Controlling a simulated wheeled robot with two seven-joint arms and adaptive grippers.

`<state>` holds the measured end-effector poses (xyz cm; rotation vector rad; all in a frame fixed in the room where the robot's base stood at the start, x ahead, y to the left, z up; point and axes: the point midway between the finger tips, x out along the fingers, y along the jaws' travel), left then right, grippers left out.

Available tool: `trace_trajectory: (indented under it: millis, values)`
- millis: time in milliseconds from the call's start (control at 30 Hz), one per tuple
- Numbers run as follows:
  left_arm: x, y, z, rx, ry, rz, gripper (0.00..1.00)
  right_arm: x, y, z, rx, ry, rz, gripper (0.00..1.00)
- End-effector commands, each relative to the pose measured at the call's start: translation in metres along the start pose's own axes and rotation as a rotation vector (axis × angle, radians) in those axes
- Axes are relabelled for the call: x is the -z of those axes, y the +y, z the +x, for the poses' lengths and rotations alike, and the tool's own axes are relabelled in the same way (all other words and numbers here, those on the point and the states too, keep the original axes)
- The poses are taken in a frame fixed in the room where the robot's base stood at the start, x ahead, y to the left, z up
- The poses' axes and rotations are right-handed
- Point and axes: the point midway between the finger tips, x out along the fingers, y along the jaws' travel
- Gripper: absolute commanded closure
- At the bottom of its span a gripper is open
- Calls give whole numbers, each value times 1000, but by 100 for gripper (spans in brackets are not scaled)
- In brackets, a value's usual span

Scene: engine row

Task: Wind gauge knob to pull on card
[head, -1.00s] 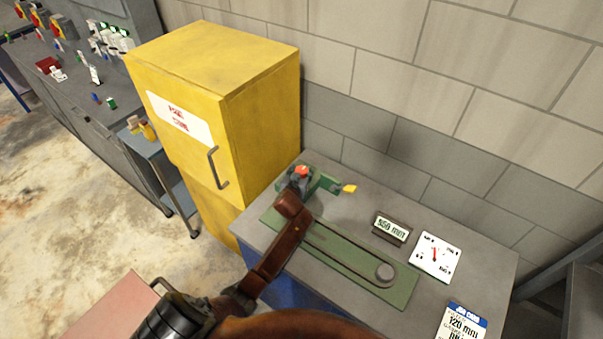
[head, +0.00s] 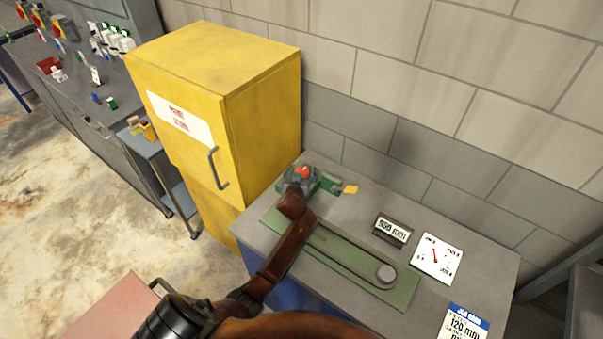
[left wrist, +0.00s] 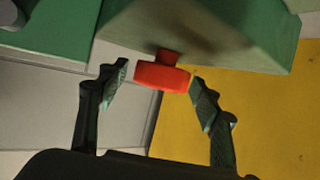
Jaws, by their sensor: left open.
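The red knob (left wrist: 162,77) is on a short red stem on the green gauge block (left wrist: 200,35). My left gripper (left wrist: 158,80) is open, with one finger on each side of the knob; a small gap shows at each finger. In the head view the knob (head: 304,172) shows as a red spot at the back left of the bench, with my left gripper (head: 300,182) over it. The dial (head: 437,257) has a red needle. The job card (head: 464,322) reads 120 mm; its smaller lines are hard to read. My right gripper is not in view.
A small display (head: 392,230) stands beside the dial; its digits are blurred. A green plate (head: 400,288) with a belt loop and round pulley lies along the grey bench (head: 490,265). A yellow cabinet (head: 270,110) stands close on the left, and a block wall is behind.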

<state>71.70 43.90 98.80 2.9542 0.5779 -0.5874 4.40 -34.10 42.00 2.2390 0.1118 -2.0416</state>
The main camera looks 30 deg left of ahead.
Motion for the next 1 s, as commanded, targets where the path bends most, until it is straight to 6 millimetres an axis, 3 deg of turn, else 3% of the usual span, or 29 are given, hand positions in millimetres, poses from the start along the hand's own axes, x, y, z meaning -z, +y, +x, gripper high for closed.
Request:
trace_trajectory:
  millis: [167,500,700,1000]
  values:
    - [-1,0,-13,0,0,0,41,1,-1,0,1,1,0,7]
    - [0,0,-80,-2,1,-3,41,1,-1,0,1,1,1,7]
    - [-1,0,-109,-1,-1,-1,41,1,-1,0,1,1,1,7]
    - [0,0,-120,0,0,0,41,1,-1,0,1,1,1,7]
